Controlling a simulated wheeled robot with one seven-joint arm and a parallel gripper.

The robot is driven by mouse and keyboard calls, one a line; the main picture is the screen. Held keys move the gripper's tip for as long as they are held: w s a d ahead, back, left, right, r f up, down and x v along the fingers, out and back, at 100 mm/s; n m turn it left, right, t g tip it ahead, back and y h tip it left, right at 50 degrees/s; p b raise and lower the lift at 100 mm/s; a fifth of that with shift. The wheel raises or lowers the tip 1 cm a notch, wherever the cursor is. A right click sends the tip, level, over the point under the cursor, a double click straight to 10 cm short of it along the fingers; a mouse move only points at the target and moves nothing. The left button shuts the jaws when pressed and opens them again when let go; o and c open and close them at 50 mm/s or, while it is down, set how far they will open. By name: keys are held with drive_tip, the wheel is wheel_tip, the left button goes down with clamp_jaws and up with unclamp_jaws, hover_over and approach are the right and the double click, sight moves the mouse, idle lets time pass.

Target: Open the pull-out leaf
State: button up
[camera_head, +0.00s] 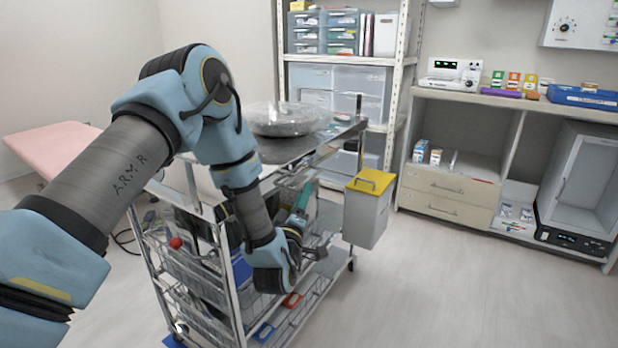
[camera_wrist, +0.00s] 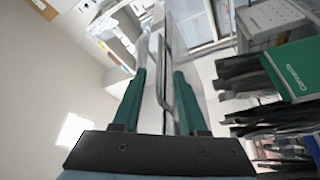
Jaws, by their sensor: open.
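The steel trolley (camera_head: 228,285) stands in front of me, with the pull-out leaf's area under its top, largely hidden by my arm in the head view. My gripper (camera_head: 303,192) is at the trolley's near right side, below the top, with its green fingers pointing up. In the wrist view, my gripper (camera_wrist: 159,76) is open, with a finger on each side of a slim grey metal bar (camera_wrist: 166,60) that looks like a handle. The bar lies between the fingers; I cannot tell whether either finger touches it. The leaf's own surface is not clearly seen.
A round clear-covered dish (camera_head: 288,118) is on the trolley top. A yellow-lidded bin (camera_head: 368,212) hangs at the trolley's right end. Wire baskets (camera_head: 200,275) fill its lower part. Shelving (camera_head: 403,60) stands behind. The floor (camera_head: 450,290) at right is clear.

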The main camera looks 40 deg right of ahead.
sight(308, 179)
drive_tip(key=x, duration=0.7)
drive_tip(key=shift+p, duration=0.4)
drive_tip(key=shift+a, duration=0.1)
drive_tip(key=shift+c, duration=0.4)
clamp_jaws()
idle(0.4)
